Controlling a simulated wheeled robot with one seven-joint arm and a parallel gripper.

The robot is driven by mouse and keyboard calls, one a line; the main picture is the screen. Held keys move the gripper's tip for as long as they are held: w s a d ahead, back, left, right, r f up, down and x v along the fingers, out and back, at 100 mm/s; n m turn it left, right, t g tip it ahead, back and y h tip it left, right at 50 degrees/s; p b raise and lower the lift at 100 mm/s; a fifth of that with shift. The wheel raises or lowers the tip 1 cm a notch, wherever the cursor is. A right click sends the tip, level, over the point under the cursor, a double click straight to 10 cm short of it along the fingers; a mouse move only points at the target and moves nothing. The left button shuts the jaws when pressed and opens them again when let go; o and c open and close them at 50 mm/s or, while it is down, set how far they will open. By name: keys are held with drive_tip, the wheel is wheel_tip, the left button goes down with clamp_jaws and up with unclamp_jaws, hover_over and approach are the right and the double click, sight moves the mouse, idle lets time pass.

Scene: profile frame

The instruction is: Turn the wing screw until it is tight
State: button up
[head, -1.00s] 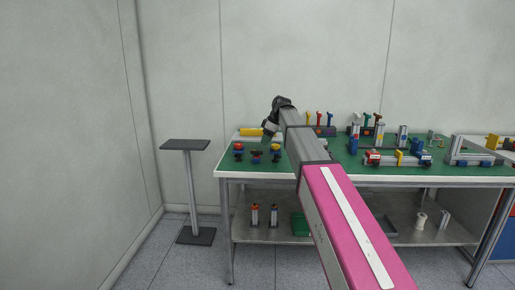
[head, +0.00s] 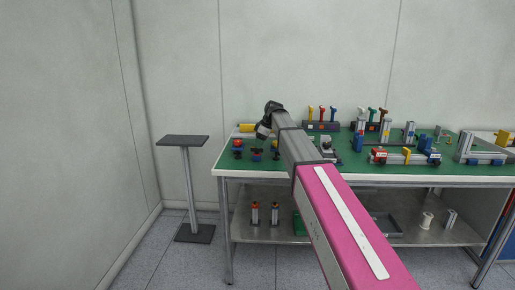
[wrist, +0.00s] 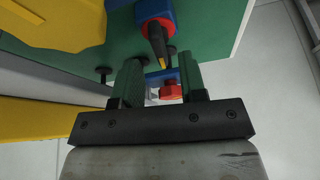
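In the wrist view my gripper (wrist: 159,68) has its two green fingers apart, with nothing held between them. A small red part (wrist: 171,92) with a blue piece above it shows in the gap by the right finger; I cannot tell for sure whether it is the wing screw. A red and blue part with a dark, yellow-tipped shaft (wrist: 157,38) lies just beyond the fingertips. In the head view my gripper (head: 262,133) is over the left part of the green bench top, by several small coloured knobs. The wing screw is too small to make out there.
The bench (head: 345,175) carries upright coloured tools and clamp-like fixtures (head: 405,157) to the right. A large yellow part (wrist: 50,22) is close at the left in the wrist view. A narrow stand (head: 183,141) is left of the bench, with clear floor between.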

sight(257, 151)
drive_tip(key=shift+x, duration=1.3)
drive_tip(key=shift+c, duration=0.3)
clamp_jaws()
